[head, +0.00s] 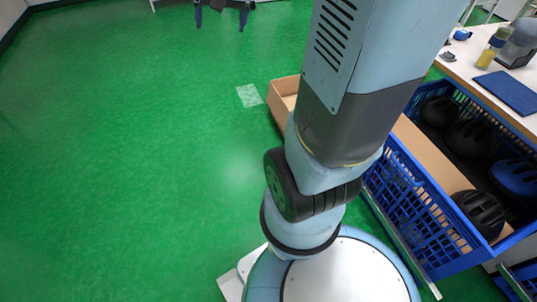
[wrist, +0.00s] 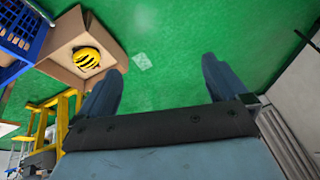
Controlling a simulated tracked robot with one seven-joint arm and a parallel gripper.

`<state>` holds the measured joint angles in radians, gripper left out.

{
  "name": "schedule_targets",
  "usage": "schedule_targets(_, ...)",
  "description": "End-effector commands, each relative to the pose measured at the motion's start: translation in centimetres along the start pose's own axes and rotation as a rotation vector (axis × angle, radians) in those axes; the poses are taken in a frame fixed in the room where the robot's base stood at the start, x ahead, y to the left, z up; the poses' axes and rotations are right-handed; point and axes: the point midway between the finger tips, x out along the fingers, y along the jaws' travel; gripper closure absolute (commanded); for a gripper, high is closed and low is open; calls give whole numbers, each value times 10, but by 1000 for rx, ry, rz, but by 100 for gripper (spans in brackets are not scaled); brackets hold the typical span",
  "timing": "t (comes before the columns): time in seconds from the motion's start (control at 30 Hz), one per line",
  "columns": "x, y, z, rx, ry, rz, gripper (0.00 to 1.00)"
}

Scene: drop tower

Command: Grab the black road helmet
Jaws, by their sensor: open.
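In the head view a blue plastic crate (head: 405,205) at the right holds several helmets. A black vented helmet (head: 480,213) lies in its near corner. Two more dark helmets (head: 440,110) (head: 470,138) sit farther back, and a blue helmet (head: 515,177) lies at the right side. I cannot tell for certain which dark one is the road helmet. My gripper (head: 220,8) is at the top edge of the head view, over open floor and well away from the crate. In the wrist view my gripper (wrist: 163,68) has its fingers apart with nothing between them.
A cardboard box (wrist: 68,30) with a yellow-and-black helmet (wrist: 86,58) stands on the green floor. A table (head: 470,60) with a bottle (head: 492,48) and a blue mat (head: 506,91) is beyond the crate. A yellow ladder-like frame (wrist: 62,115) is at left. Floor at left is clear.

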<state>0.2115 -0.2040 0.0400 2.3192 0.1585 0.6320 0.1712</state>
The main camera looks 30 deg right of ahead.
Motion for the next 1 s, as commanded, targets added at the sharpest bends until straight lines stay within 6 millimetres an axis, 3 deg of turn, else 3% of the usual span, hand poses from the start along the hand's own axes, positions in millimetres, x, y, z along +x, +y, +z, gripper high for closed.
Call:
schedule_targets(0.2, 63, 18, -42, 161, -26, 9, 0)
schedule_targets(0.5, 158, 59, -84, 391, -50, 27, 0)
schedule_targets(0.8, 260, 117, -104, 630, -66, 55, 0)
schedule_targets(1.0, 331, 163, -101, 797, -73, 82, 0)
